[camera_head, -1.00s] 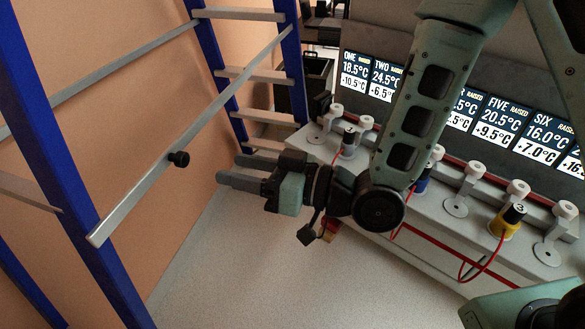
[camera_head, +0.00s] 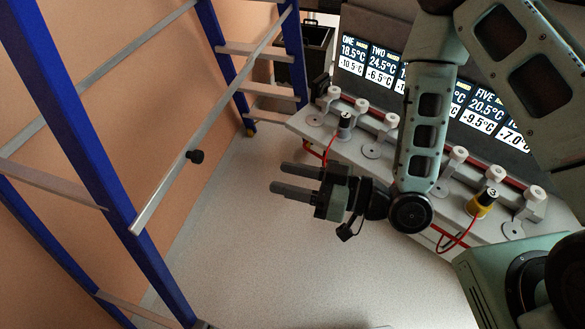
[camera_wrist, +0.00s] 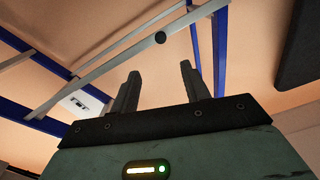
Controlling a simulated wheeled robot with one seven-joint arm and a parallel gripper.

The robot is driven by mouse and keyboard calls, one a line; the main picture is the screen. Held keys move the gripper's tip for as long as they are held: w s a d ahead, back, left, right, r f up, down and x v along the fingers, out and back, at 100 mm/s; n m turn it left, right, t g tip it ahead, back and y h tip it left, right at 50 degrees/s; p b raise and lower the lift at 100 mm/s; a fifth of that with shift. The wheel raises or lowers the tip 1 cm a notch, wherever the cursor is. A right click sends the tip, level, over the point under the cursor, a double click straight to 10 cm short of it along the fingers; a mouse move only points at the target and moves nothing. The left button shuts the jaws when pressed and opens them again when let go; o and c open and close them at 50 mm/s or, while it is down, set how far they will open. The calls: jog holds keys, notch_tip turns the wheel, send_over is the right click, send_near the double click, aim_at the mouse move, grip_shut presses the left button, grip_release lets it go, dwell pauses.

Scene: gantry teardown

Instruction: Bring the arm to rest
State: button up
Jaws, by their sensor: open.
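My gripper (camera_head: 285,180) is open and empty in the head view, its two grey fingers pointing left over the floor, in front of the bench. In the wrist view my gripper (camera_wrist: 158,80) also shows open, with nothing between its fingers. My green arm comes down from the top right of the head view to the dark wrist.
A blue gantry frame (camera_head: 95,160) with grey rungs and a diagonal bar (camera_head: 165,190) with a black knob stands at left. A bench (camera_head: 380,145) carries pegs, a yellow cylinder marked 3 (camera_head: 483,204) and a red cable. A temperature display (camera_head: 380,65) stands behind. Floor below is clear.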

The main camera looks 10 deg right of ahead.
jog(key=shift+s+d, duration=0.1)
dwell(0.5)
notch_tip(320, 180, down, 7)
jog(key=w+d+n+g+h+b, duration=0.2)
jog(key=w+g+h+b, duration=0.1)
jog(key=h+b, duration=0.55)
jog(key=s+d+r+m+g+h+b, duration=0.2)
jog(key=s+d+h, duration=0.1)
jog(key=s, duration=0.3)
jog(key=s+d+r+m+g+h+b, duration=0.2)
jog(key=s+d+r+h+b, duration=0.1)
jog(key=s, duration=0.4)
jog(key=shift+s+d+m+h, duration=0.25)
jog(key=shift+d+h, duration=0.5)
jog(key=shift+d, duration=0.4)
jog(key=shift+w+r, duration=0.1)
